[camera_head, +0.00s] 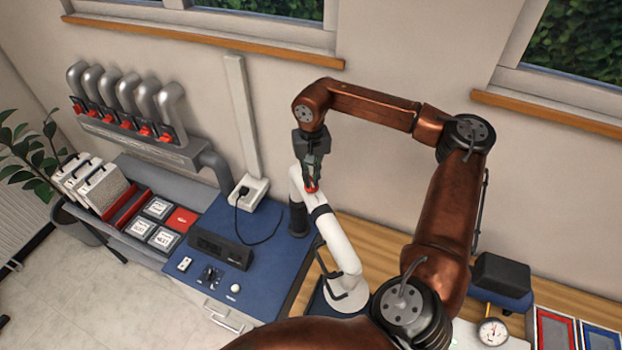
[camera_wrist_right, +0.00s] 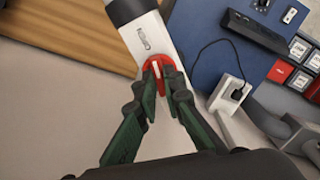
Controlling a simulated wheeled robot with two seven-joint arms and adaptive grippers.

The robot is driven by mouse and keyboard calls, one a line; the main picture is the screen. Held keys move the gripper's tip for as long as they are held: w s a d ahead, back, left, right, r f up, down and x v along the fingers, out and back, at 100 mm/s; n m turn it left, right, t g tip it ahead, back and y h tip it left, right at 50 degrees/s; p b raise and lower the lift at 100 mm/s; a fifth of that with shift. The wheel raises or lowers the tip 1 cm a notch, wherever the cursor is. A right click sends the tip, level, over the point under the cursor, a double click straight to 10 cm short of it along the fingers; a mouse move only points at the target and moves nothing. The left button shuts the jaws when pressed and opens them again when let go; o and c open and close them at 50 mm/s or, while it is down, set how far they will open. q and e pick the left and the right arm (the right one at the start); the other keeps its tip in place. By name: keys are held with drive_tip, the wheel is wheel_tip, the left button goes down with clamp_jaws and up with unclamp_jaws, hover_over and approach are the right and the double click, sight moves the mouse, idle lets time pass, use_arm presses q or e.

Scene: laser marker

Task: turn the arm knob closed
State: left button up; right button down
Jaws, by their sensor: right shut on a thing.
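The red arm knob (camera_wrist_right: 158,72) sits on the white arm (camera_wrist_right: 149,35) of the fume extraction device, near its end; a white bar runs across the knob. My right gripper (camera_wrist_right: 160,85) is shut on the knob, one finger on each side of it. In the head view the right gripper (camera_head: 311,177) points down at the top of the white arm (camera_head: 335,240), and only a bit of the red knob (camera_head: 312,188) shows beside the fingers. My left gripper is not in view.
A blue worktop (camera_head: 240,230) lies left of the white arm, with a black box (camera_head: 220,249) and a socket (camera_head: 253,187) with a cable on it. Several grey pipes with red handles (camera_head: 130,105) line the wall. A dial gauge (camera_head: 492,331) stands at the lower right.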

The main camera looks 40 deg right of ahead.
drive_tip(key=m, duration=0.2)
drive_tip(key=shift+m+b, duration=0.35)
drive_tip(key=shift+m, duration=0.05)
drive_tip(key=m+b, duration=0.1)
drive_tip(key=m, duration=0.3)
drive_tip(key=shift+m, duration=0.3)
drive_tip(key=m+b, duration=0.1)
drive_tip(key=m, duration=0.3)
drive_tip(key=shift+r+m, duration=0.1)
drive_tip(key=shift+m, duration=2.1)
drive_tip(key=c, duration=2.1)
unclamp_jaws()
drive_tip(key=shift+a, duration=0.15)
drive_tip(key=shift+o, duration=0.3)
